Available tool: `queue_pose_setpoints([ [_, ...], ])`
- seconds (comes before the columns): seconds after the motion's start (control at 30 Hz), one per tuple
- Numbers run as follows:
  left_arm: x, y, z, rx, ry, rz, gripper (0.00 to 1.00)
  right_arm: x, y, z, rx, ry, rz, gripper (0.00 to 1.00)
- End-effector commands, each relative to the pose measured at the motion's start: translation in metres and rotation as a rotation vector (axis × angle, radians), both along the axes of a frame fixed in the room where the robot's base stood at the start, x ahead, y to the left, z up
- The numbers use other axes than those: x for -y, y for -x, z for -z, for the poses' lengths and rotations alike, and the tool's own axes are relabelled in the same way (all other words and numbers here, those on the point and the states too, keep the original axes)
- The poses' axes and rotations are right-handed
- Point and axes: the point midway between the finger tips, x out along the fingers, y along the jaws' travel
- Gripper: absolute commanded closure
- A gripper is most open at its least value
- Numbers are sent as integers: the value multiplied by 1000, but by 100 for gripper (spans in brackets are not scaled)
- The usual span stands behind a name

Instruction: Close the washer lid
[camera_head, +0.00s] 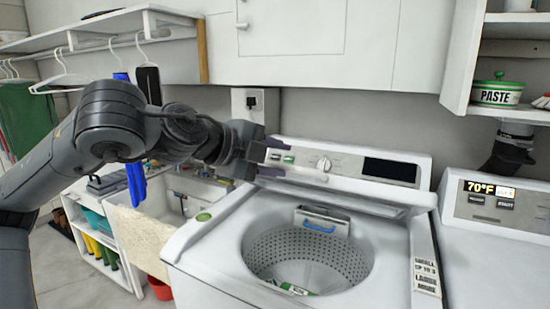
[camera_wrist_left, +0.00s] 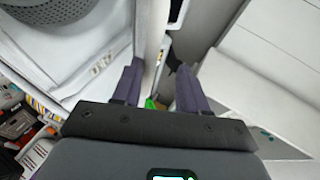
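The white top-loading washer (camera_head: 215,250) stands in the middle of the head view, with its perforated drum (camera_head: 308,262) uncovered. Its lid (camera_head: 385,207) appears raised at the back, seen nearly edge-on in front of the control panel. My left gripper (camera_head: 274,159) is at the back left of the washer, by the panel, with its fingers apart. In the left wrist view, the gripper (camera_wrist_left: 161,85) shows two separated dark fingers, with a white edge and a gap visible between them. Whether they touch the lid cannot be told. My right gripper is out of view.
A second appliance with a lit display (camera_head: 488,194) stands at the right. White cabinets (camera_head: 305,45) hang above the washer. A sink (camera_head: 185,195) is at the left, and a shelf with hangers (camera_head: 120,28) is above it. A paste tin (camera_head: 497,92) sits on the right shelf.

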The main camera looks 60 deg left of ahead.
Motion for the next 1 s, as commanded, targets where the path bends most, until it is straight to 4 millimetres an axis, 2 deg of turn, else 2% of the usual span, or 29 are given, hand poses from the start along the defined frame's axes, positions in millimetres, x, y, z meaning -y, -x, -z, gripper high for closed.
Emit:
queue_pose_setpoints([
  [1.0,9,60,-25,3,-1,0,59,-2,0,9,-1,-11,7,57],
])
